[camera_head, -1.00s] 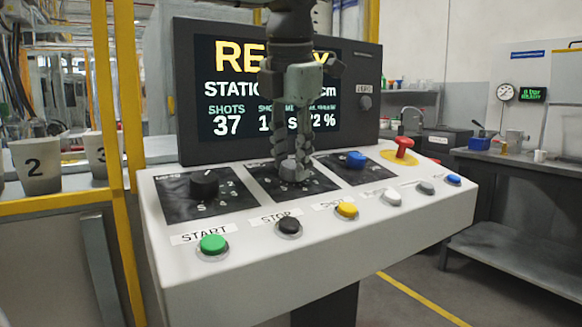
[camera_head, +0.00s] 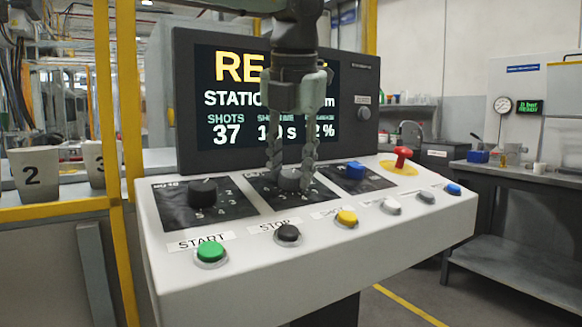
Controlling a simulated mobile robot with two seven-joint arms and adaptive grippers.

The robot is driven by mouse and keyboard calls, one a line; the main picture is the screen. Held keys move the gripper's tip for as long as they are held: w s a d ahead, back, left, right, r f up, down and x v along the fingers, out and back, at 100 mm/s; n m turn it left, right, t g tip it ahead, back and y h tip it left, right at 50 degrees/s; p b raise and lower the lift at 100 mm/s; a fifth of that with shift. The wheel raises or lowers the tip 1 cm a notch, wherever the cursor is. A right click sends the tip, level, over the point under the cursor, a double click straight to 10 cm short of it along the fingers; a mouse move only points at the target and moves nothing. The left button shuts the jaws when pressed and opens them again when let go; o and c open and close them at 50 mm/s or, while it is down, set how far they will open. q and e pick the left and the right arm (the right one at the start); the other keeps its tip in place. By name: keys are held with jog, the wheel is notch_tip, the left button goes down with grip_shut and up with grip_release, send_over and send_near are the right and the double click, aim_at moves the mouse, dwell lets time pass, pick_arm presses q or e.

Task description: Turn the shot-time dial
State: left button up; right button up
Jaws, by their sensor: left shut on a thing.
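A white sloped console (camera_head: 330,255) carries a row of dials on dark plates. The middle dial is a grey knob (camera_head: 291,181), partly covered by the fingers; its label is too blurred to read. My left gripper (camera_head: 291,178) comes down from above, with one finger on the left and one on the right of this knob, shut on it. A black dial (camera_head: 203,191) stands to the left and a blue dial (camera_head: 356,169) to the right. The screen (camera_head: 235,115) behind shows SHOTS 37 and a seconds value that looks like 10 s, partly hidden. My right gripper is not in view.
A green START button (camera_head: 211,251), a black STOP button (camera_head: 287,233), a yellow button (camera_head: 347,217) and several others line the console's front. A red knob (camera_head: 402,156) stands at the back right. Numbered cups (camera_head: 35,173) stand at the left.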

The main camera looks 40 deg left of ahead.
pick_arm(q)
jog(key=o, duration=1.2)
jog(key=shift+c, duration=0.2)
jog(key=v, duration=1.2)
